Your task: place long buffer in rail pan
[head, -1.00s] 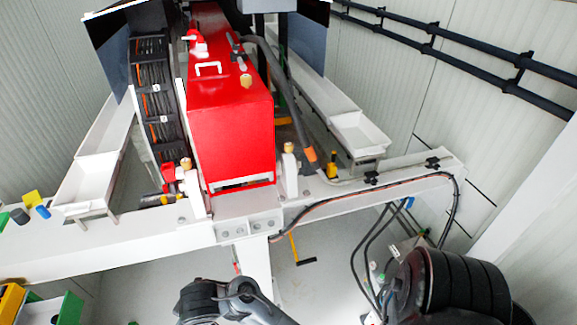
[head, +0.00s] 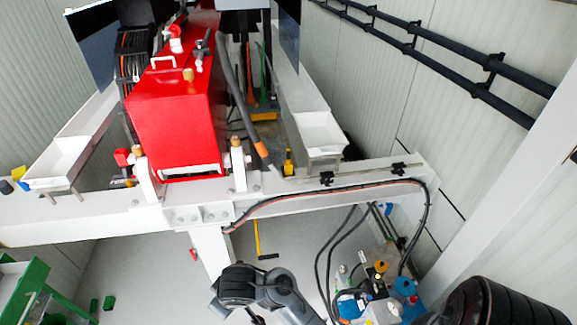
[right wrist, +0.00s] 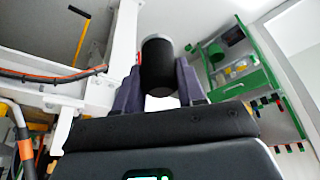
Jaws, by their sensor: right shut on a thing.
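My right gripper (right wrist: 159,85) is shut on the long buffer (right wrist: 157,62), a thick black cylinder with a paler rim at its upper end in the right wrist view. The two dark fingers grip it from either side, and its lower part is partly hidden between them. In the head view, one white rail pan (head: 318,138) lies right of the red pump housing, and another white rail pan (head: 58,162) lies to its left. Both show empty floors where visible. Neither gripper's fingers show in the head view, so I cannot tell the buffer's distance from the pans.
The red pump housing (head: 180,105) stands between the pans on a white beam (head: 110,212). A dark cable runs along the beam's right part. Dark handrails (head: 430,60) line the right wall. A green rack (head: 25,285) stands lower left. Several coloured items sit at lower right.

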